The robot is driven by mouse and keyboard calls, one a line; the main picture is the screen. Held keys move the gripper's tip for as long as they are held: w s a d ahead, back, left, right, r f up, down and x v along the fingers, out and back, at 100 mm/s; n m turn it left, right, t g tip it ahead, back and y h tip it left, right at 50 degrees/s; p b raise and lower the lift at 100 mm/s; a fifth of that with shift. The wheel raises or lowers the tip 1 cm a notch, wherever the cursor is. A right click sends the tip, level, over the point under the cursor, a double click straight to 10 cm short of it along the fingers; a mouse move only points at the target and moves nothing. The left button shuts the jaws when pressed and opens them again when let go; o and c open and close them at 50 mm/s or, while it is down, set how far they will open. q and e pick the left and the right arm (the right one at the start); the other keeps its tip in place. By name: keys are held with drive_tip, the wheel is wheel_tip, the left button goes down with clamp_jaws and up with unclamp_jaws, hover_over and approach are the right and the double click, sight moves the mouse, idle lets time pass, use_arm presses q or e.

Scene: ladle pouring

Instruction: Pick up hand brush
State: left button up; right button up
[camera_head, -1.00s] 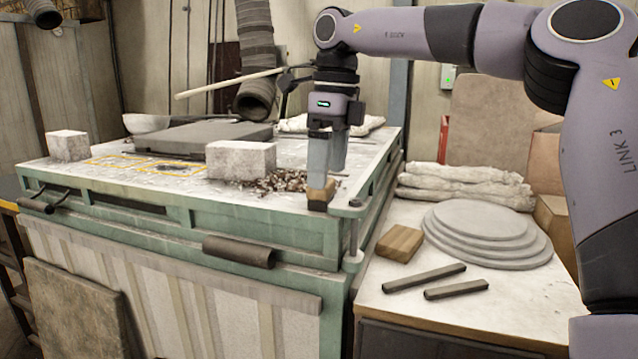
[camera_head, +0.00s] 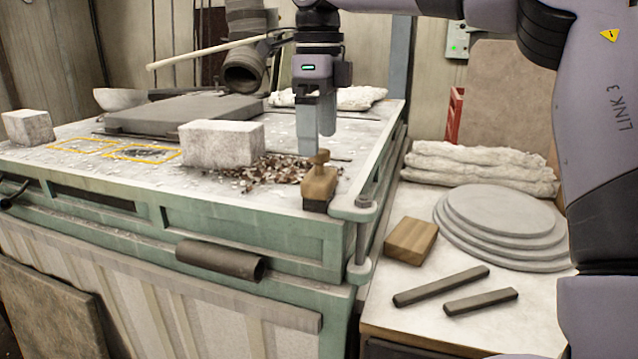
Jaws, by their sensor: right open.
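The hand brush (camera_head: 320,186) stands on the near right corner of the green-sided bench top (camera_head: 110,178). It has a wooden body with a small knob on top and a dark underside. My right gripper (camera_head: 317,149) points down just above and behind the brush, apart from its knob as far as I can tell. Its fingers are open and hold nothing. My left gripper is not in view.
Brown chips (camera_head: 268,173) lie beside a pale block (camera_head: 222,144) left of the brush. A metal post (camera_head: 361,235) stands at the bench corner. The side table holds a wooden block (camera_head: 410,241), two dark bars (camera_head: 441,286) and stacked round plates (camera_head: 500,217). A long pale handle (camera_head: 205,50) crosses behind.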

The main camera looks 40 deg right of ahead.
sight(319, 164)
wheel_tip(319, 164, down, 6)
drive_tip(key=shift+s+r, duration=0.1)
drive_tip(key=c, duration=1.1)
